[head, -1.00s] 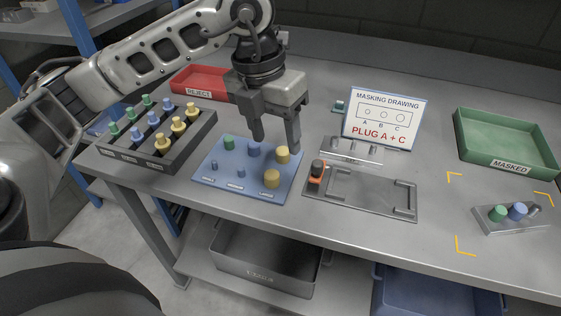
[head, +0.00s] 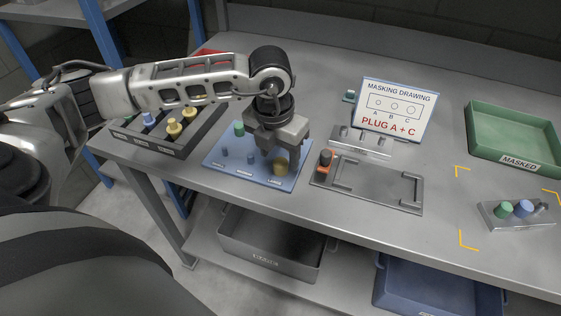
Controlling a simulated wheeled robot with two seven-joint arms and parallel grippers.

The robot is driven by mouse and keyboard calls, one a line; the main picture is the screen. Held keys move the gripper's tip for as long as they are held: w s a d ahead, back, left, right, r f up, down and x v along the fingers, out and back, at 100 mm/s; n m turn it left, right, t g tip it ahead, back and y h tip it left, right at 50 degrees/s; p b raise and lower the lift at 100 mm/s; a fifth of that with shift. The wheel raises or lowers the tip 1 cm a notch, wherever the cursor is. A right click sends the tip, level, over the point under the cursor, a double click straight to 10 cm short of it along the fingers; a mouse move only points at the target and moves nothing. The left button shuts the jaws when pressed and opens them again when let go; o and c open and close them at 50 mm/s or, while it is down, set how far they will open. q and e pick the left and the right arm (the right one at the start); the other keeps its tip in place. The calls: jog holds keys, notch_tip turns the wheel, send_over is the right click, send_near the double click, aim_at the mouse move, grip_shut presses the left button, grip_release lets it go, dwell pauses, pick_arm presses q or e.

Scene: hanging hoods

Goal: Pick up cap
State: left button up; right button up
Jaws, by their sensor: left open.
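A blue board (head: 222,165) on the bench holds several caps. The left gripper is open and low over the right part of the board, pointing down. A larger blue cap and a second yellow cap are hidden behind the gripper. My right gripper is out of view.
A dark rack (head: 150,148) of caps stands left. Right of the board are a grey fixture plate (head: 375,185) and a masking drawing sign (head: 393,110) reading "PLUG A + C". A part with plugs (head: 517,218) and a green masked tray (head: 513,145) stand farther right.

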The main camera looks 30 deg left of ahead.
aim_at(280, 162)
pick_arm(q)
jog(key=shift+w+f, duration=0.15)
jog(key=shift+f, duration=0.6)
jog(key=shift+w+f, duration=0.1)
jog(key=shift+f, duration=0.65)
jog(key=c, duration=1)
jog(key=shift+c, duration=0.2)
jog(key=shift+r, duration=0.15)
